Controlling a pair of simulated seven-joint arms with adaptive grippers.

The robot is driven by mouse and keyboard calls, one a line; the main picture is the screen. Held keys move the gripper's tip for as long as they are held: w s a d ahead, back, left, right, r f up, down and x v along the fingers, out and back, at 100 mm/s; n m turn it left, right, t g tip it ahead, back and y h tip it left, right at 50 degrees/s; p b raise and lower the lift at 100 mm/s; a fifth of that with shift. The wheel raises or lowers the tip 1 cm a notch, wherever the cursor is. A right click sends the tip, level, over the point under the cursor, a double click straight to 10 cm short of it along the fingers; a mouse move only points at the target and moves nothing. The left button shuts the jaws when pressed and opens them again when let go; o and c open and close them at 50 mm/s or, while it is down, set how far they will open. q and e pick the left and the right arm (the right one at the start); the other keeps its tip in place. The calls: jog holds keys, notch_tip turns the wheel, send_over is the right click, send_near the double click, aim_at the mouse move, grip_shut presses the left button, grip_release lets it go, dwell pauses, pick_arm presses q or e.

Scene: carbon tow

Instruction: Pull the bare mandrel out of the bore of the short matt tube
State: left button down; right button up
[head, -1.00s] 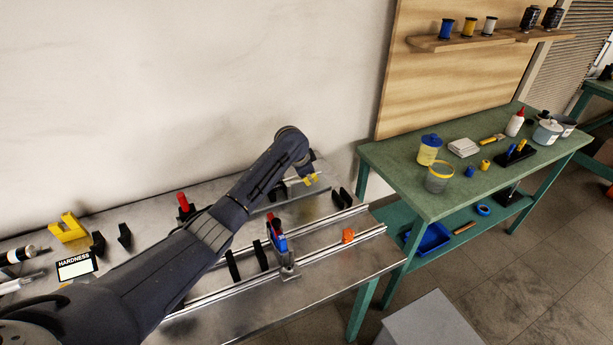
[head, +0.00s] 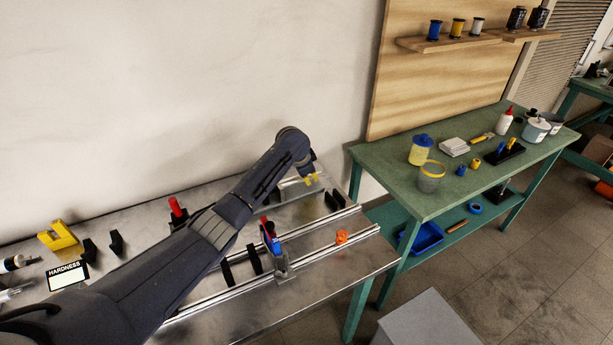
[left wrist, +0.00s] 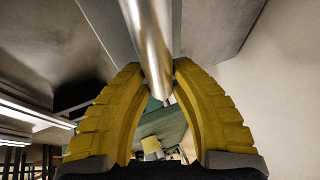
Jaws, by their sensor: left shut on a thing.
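My left gripper (head: 312,179) reaches over the far part of the metal bench at the end of the dark arm. In the left wrist view its yellow fingers (left wrist: 156,68) are shut on a bare, shiny metal mandrel (left wrist: 149,35). The mandrel runs from the top edge of that view down between the fingertips, and its near end shows just past them. I cannot make out the short matt tube in either view, so I cannot tell whether the mandrel is in its bore. My right gripper is not in view.
Two rails (head: 325,237) run along the metal bench, with a red and blue clamp carriage (head: 271,240), black stands (head: 254,259) and an orange piece (head: 341,236). A red-topped post (head: 177,207) stands behind my arm. A green table (head: 395,190) with tubs stands right.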

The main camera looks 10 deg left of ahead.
pick_arm(q)
jog(key=shift+w+d, duration=0.3)
jog(key=shift+d, duration=0.05)
jog(key=shift+w+d, duration=0.3)
jog(key=shift+d, duration=0.1)
jog(key=shift+w+d, duration=0.25)
jog(key=shift+d, duration=0.05)
jog(key=shift+w+d, duration=1.25)
jog(key=shift+d, duration=0.25)
jog(key=shift+w+d, duration=0.3)
jog(key=shift+d, duration=0.05)
dwell(0.4)
jog(key=shift+w+d, duration=0.9)
jog(key=shift+d, duration=0.2)
jog(key=shift+w, duration=0.1)
